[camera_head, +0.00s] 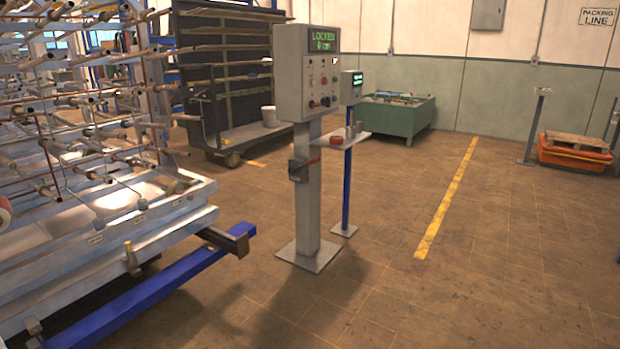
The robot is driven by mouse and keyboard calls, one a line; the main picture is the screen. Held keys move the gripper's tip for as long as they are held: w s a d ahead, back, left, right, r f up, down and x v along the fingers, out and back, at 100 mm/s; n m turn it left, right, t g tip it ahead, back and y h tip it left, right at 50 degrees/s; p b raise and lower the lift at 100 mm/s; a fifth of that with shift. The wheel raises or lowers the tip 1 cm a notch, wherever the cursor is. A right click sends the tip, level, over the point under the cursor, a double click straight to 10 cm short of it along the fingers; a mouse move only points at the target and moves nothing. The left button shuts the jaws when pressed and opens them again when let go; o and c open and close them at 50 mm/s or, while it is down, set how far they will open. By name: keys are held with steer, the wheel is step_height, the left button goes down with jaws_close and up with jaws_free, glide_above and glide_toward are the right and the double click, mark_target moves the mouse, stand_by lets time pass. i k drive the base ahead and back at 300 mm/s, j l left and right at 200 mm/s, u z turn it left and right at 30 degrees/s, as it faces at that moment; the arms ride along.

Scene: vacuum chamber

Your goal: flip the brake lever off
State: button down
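A grey control pedestal (307,210) stands upright on a square floor plate, near the middle of the view. Its control box (306,85) has a green display (323,40) that seems to read "LOCKED" and "0 cm", above several buttons and knobs. A small dark box (298,171) is fixed to the post below, with a red-ended lever (312,161) sticking out to the right, slightly upward. This looks like the brake lever; no label on it is readable. My gripper is not in view.
A blue rail (165,295) with a dark end block juts from the large rack (100,245) at left, toward the pedestal. A blue-post stand with a small shelf (340,139) is just behind the pedestal. The floor in front and right is open, with a yellow line (447,198).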

mark_target(292, 169)
steer(key=i+l, duration=0.25)
steer(key=i, duration=0.3)
steer(key=i+l, duration=0.25)
steer(key=i, duration=0.25)
steer(key=i+l, duration=0.25)
steer(key=i, duration=0.3)
steer(key=i+l, duration=0.25)
steer(key=i, duration=0.3)
steer(key=i+l+u, duration=0.1)
steer(key=i+l, duration=0.15)
steer(key=i, duration=0.25)
steer(key=i+l, duration=0.3)
steer(key=i, duration=0.25)
steer(key=i+l, duration=0.3)
steer(key=i, duration=0.2)
